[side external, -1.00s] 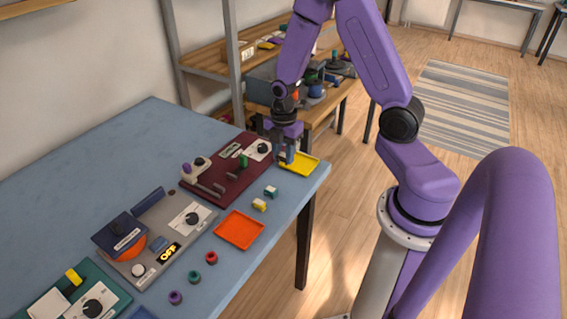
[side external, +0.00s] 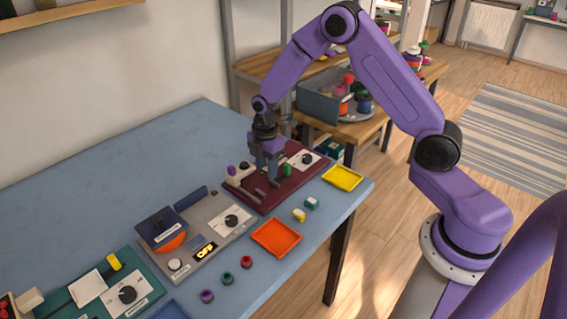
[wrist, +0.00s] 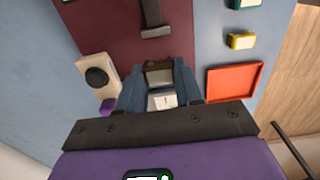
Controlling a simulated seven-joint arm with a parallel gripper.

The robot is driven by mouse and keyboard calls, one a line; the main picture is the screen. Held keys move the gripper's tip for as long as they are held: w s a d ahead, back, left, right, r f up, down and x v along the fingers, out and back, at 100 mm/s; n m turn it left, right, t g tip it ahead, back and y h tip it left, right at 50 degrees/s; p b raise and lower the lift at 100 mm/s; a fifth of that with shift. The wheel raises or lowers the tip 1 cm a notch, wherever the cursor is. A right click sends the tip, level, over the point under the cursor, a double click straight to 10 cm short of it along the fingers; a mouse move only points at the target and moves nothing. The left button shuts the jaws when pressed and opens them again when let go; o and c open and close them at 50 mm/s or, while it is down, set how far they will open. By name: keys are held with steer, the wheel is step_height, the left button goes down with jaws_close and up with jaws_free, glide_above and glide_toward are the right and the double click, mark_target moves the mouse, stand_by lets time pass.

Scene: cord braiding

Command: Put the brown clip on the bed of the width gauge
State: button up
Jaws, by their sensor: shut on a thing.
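One dark bar piece (wrist: 155,31) shows ahead of the fingers in the wrist view. Contact between clip and board cannot be told.
A yellow tray (side external: 343,178) looks empty at the table's right edge. A teal-and-white clip (side external: 311,203), a yellow-and-white clip (side external: 299,215) and an orange tray (side external: 276,238) lie in front of the board.

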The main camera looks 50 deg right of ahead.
mark_target(268, 191)
steer(key=shift+f, duration=2.7)
steer(key=shift+f, duration=0.3)
steer(key=o, duration=1.1)
steer(key=shift+r, duration=0.15)
steer(key=shift+r, duration=5.4)
steer(key=shift+a, duration=0.1)
